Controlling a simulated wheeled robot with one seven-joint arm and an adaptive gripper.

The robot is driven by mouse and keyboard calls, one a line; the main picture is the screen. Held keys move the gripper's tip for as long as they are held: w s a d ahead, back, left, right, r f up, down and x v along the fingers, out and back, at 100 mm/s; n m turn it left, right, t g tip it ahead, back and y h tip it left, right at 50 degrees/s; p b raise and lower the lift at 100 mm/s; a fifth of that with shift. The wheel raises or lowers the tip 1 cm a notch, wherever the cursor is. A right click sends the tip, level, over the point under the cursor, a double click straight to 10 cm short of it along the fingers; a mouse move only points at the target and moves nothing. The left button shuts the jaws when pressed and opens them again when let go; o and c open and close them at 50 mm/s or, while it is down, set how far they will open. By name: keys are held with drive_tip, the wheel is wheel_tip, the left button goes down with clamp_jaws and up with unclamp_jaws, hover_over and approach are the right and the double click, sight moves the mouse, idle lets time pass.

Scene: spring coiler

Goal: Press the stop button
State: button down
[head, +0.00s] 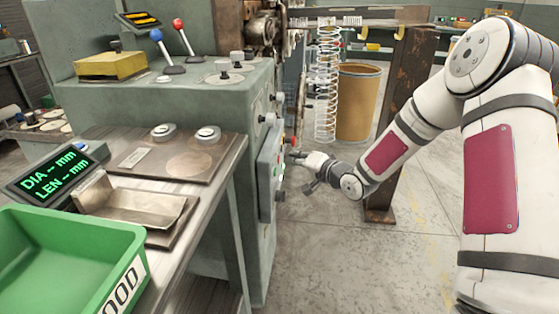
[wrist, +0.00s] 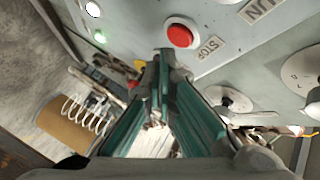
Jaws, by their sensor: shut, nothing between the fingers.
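The stop button is a round red button (wrist: 180,35) in a pale ring on the grey panel, with a plate reading STOP (wrist: 211,46) beside it in the wrist view. My gripper (wrist: 163,62) is shut and empty, its fingertips just below the red button in the picture. I cannot tell whether they touch the panel. In the head view my gripper (head: 292,154) is at the right side of the green-grey machine (head: 200,100), close to the side panel (head: 268,168). The red button is small and hard to make out there.
A hanging spring (head: 327,85) and a brown drum (head: 358,100) stand beyond my gripper. A green bin (head: 60,265) is at the front left.

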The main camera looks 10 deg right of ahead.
drive_tip(key=shift+a, duration=0.15)
drive_tip(key=shift+w+a, duration=0.15)
drive_tip(key=shift+a, duration=0.15)
drive_tip(key=shift+w+a, duration=0.1)
drive_tip(key=shift+a, duration=0.3)
idle(1.0)
drive_tip(key=shift+d, duration=0.15)
drive_tip(key=shift+s+d+p, duration=0.25)
drive_tip(key=shift+d+p, duration=0.05)
drive_tip(key=shift+d, duration=0.3)
drive_tip(key=shift+d, duration=0.15)
drive_tip(key=shift+s+d+p, duration=0.25)
drive_tip(key=shift+d+p, duration=0.05)
drive_tip(key=shift+d, duration=0.45)
drive_tip(key=shift+s+d+p, duration=0.25)
drive_tip(key=shift+d+p, duration=0.05)
drive_tip(key=shift+d, duration=0.45)
drive_tip(key=shift+s+d+p, duration=0.25)
drive_tip(key=shift+d+p, duration=0.05)
drive_tip(key=shift+d, duration=0.45)
